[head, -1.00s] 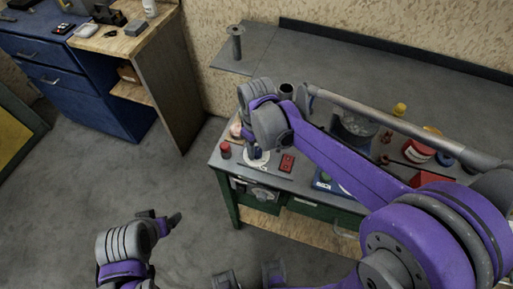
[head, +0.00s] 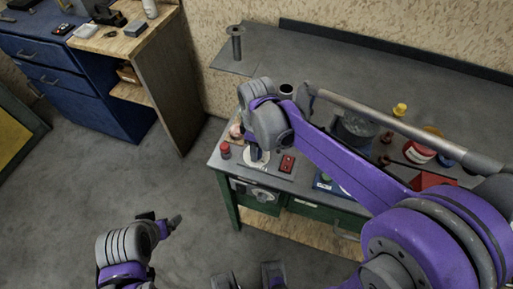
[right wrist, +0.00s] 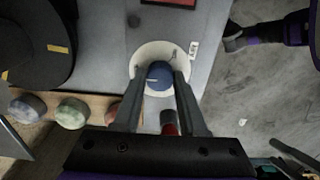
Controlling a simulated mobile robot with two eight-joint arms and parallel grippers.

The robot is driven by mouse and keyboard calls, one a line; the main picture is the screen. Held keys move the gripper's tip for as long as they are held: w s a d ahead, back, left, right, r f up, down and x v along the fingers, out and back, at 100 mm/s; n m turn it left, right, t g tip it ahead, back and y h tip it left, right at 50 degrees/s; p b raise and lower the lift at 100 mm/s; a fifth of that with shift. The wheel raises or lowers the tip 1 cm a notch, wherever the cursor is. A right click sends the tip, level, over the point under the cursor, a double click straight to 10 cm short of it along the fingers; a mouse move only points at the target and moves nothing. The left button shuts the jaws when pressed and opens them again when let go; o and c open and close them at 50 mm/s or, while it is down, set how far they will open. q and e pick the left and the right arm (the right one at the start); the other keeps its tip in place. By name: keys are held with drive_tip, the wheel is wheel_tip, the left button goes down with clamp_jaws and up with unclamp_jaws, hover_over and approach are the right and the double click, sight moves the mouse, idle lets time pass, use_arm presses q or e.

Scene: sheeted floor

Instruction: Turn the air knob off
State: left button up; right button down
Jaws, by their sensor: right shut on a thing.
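A round blue knob (right wrist: 159,76) sits over a white round base on the workbench, and I take it to be the air knob. My right gripper (right wrist: 160,72) has its two fingers on either side of the knob and is shut on it. In the head view, my right gripper (head: 257,152) points down at the white base (head: 257,162) near the bench's front left corner. The wrist mostly hides the knob there. My left gripper (head: 174,221) hangs over the floor, away from the bench; its jaw opening is unclear.
A grey pot (head: 355,131) and several containers stand farther right. A blue cabinet (head: 75,75) is at the back left. The floor between is clear.

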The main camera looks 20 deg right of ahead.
drive_tip(key=shift+c, duration=2.2)
unclamp_jaws()
wheel_tip(320, 180, up, 11)
drive_tip(key=shift+p, duration=0.45)
drive_tip(key=shift+f, duration=0.1)
drive_tip(key=s+d+f+m+t, duration=0.1)
drive_tip(key=s+d+f+m, duration=0.1)
drive_tip(key=s+f+m, duration=0.1)
drive_tip(key=s+d+f+m+t, duration=0.2)
drive_tip(key=s+m, duration=0.2)
drive_tip(key=s, duration=0.2)
drive_tip(key=s+d+f+m+t+p, duration=0.1)
drive_tip(key=s+d+f+m+t, duration=0.1)
drive_tip(key=s+f+m, duration=0.1)
drive_tip(key=shift+s+d+f+m, duration=0.15)
drive_tip(key=shift+s+m, duration=0.2)
drive_tip(key=shift+s, duration=0.2)
drive_tip(key=shift+s+d+f+m, duration=0.15)
drive_tip(key=shift+s+m, duration=0.2)
drive_tip(key=shift+s, duration=0.2)
